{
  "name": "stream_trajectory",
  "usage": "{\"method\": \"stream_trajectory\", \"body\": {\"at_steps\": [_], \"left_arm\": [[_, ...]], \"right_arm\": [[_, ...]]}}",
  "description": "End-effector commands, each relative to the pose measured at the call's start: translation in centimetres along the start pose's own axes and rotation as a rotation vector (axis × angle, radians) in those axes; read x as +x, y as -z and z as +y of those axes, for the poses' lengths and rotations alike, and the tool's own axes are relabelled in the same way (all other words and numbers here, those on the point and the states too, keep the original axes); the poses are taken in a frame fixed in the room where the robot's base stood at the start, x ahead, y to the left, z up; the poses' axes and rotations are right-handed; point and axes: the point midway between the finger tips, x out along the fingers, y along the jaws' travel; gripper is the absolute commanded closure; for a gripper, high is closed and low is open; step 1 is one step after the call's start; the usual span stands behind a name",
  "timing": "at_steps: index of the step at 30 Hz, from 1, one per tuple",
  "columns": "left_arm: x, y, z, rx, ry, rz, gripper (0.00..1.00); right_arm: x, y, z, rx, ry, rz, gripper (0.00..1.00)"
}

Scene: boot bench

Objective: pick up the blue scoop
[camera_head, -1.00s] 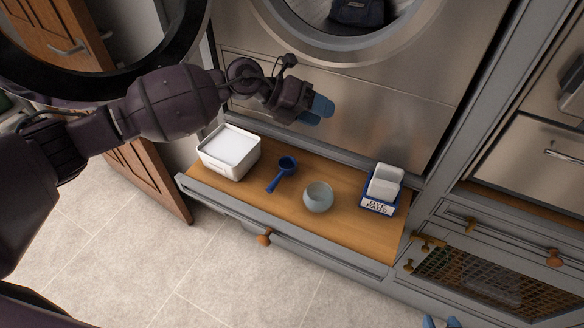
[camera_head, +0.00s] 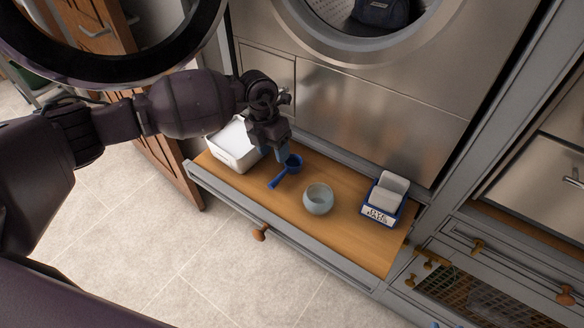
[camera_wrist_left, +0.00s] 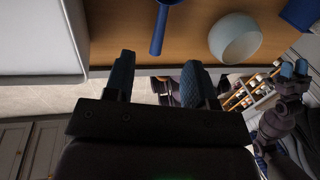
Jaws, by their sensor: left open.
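The blue scoop (camera_head: 291,164) lies on the wooden top of the pulled-out drawer, its handle pointing toward the front left. My left gripper (camera_head: 276,153) is open, pointing down just above and behind the scoop, and partly covers it in the head view. In the left wrist view, the scoop's handle (camera_wrist_left: 159,30) shows at the top, beyond and between the two open fingers (camera_wrist_left: 155,80), with nothing between them. The scoop's cup is mostly cut off there. Part of my right arm with small blue fingertips (camera_wrist_left: 294,68) shows at the right of the wrist view, too small to judge.
A white tub (camera_head: 230,158) stands left of the scoop, close to my gripper. A pale round bowl (camera_head: 318,200) stands to its right, and a blue labelled box (camera_head: 380,215) with a white block is farther right. The steel washer front (camera_head: 370,110) rises behind.

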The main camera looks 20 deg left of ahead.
Motion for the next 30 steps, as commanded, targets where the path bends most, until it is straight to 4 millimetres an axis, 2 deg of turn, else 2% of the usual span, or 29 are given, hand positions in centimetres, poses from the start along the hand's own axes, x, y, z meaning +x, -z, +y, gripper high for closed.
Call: {"method": "stream_trajectory", "body": {"at_steps": [1, 3, 11, 21, 30], "left_arm": [[1.1, 0.1, 0.0, -0.001, 0.002, 0.004, 0.49], [2.1, 0.1, 0.1, -0.002, 0.003, 0.004, 0.49], [3.8, 0.0, 0.0, -0.001, 0.002, 0.001, 0.49], [8.2, 0.1, 0.0, -0.002, 0.003, 0.003, 0.49], [8.5, 0.0, 0.0, 0.0, 0.001, -0.001, 0.51]], "right_arm": [[0.1, -0.3, 0.0, -0.001, 0.0, -0.005, 0.57], [0.1, -0.5, 0.1, -0.003, 0.0, -0.007, 0.57], [0.1, -0.1, 0.3, -0.014, 0.001, 0.0, 0.57], [0.9, -0.6, 0.3, -0.023, 0.005, -0.007, 0.57], [0.9, -0.4, 0.2, -0.017, 0.005, -0.004, 0.57]]}}
